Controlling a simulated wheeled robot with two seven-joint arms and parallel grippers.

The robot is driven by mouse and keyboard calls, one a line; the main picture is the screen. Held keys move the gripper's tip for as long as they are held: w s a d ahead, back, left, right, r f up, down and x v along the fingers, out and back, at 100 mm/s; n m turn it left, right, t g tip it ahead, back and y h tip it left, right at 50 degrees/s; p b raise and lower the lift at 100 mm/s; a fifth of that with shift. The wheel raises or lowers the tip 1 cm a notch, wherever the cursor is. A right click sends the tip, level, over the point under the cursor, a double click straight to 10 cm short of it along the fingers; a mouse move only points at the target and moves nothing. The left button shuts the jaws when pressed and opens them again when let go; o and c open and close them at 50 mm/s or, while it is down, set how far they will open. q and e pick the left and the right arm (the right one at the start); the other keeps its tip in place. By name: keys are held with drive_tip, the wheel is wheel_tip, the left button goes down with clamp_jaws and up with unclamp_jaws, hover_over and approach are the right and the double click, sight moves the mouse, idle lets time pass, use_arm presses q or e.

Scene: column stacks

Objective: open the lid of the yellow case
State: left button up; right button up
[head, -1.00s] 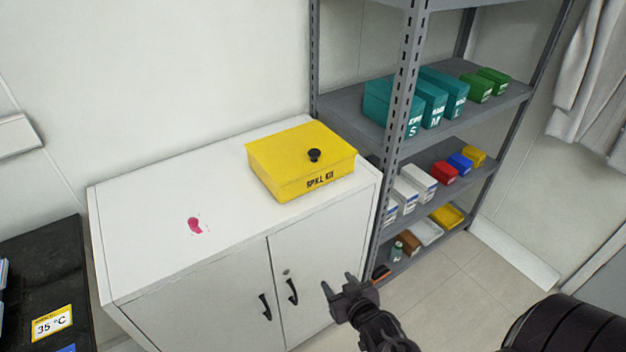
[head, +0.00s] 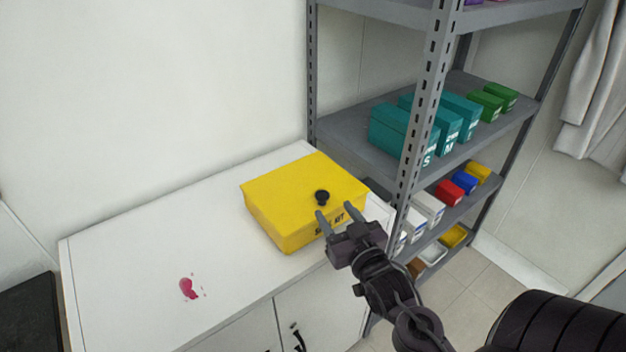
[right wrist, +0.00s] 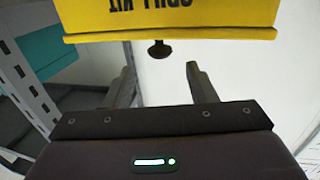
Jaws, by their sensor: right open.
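The yellow case (head: 290,200) with a closed lid sits on top of the white cabinet and carries black lettering on its front. A round black knob (head: 322,198) stands on the lid near the front edge. In the right wrist view the case (right wrist: 170,15) appears upside down at the top, with the dark knob (right wrist: 159,50) below its edge. My right gripper (head: 336,212) is open and empty, its fingertips just in front of the knob and apart from it in the wrist view. It covers part of the lettering. My left gripper is not in view.
The white cabinet (head: 130,260) has a pink stain (head: 188,288) on its top, which is otherwise clear left of the case. A grey metal shelf (head: 350,125) with teal boxes (head: 392,128) and other coloured boxes stands close on the right, its upright near my right arm.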

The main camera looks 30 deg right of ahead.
sight(322, 193)
drive_tip(key=w, duration=0.2)
drive_tip(key=w+p, duration=0.1)
drive_tip(key=shift+w+d+r, duration=0.25)
drive_tip(key=shift+w+r, duration=0.1)
drive_tip(key=shift+w, duration=0.05)
drive_tip(key=shift+w+d+f, duration=0.1)
drive_tip(key=shift+w, duration=0.5)
drive_tip(key=shift+w+d+f, duration=0.1)
drive_tip(key=shift+w, duration=1.05)
drive_tip(key=c, duration=0.6)
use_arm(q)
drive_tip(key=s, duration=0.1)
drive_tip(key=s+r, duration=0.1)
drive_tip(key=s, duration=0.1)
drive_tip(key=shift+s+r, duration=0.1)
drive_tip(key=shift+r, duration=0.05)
use_arm(e)
clamp_jaws()
